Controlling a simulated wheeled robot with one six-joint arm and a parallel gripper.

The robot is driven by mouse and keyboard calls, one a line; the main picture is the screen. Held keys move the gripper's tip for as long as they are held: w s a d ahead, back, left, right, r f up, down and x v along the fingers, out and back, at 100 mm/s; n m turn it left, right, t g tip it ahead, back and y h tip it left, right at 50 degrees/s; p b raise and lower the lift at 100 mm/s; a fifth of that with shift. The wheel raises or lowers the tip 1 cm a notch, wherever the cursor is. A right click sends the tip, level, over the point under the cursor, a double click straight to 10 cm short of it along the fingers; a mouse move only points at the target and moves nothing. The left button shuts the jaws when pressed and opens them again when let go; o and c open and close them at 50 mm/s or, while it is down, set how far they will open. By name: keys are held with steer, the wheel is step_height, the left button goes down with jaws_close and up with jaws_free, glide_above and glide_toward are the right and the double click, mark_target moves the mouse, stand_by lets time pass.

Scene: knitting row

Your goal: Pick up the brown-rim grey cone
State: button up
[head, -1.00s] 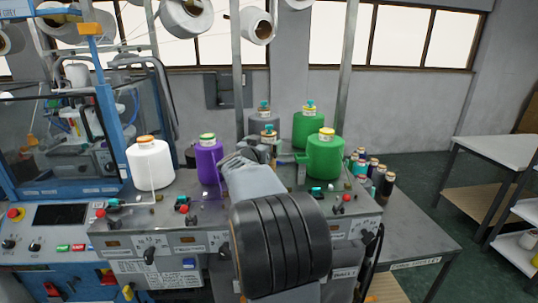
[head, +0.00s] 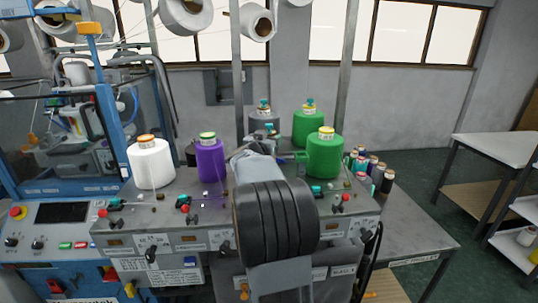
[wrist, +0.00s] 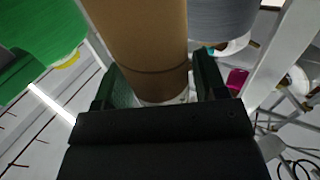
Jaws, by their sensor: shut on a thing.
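My gripper (wrist: 155,92) is shut on a brown cone (wrist: 140,40), with one jaw on each side of it in the wrist view. In the head view my arm hides most of this cone; only its top (head: 269,131) shows. A grey cone (head: 258,123) with a brownish-orange rim and teal top stands behind it. That grey cone also shows in the wrist view (wrist: 222,18), right of the held cone and apart from the jaws. I cannot tell whether the held cone is off the surface.
Green cones (head: 325,157) stand to the right, one close beside my gripper. A purple cone (head: 210,161) and a white cone (head: 150,165) stand to the left. A metal post (head: 237,80) rises behind.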

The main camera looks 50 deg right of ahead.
steer(key=c, duration=0.5)
steer(key=shift+r, duration=0.15)
steer(key=shift+c, duration=0.2)
step_height(320, 180, up, 18)
steer(key=p, duration=0.5)
step_height(320, 180, up, 14)
stand_by(1.2)
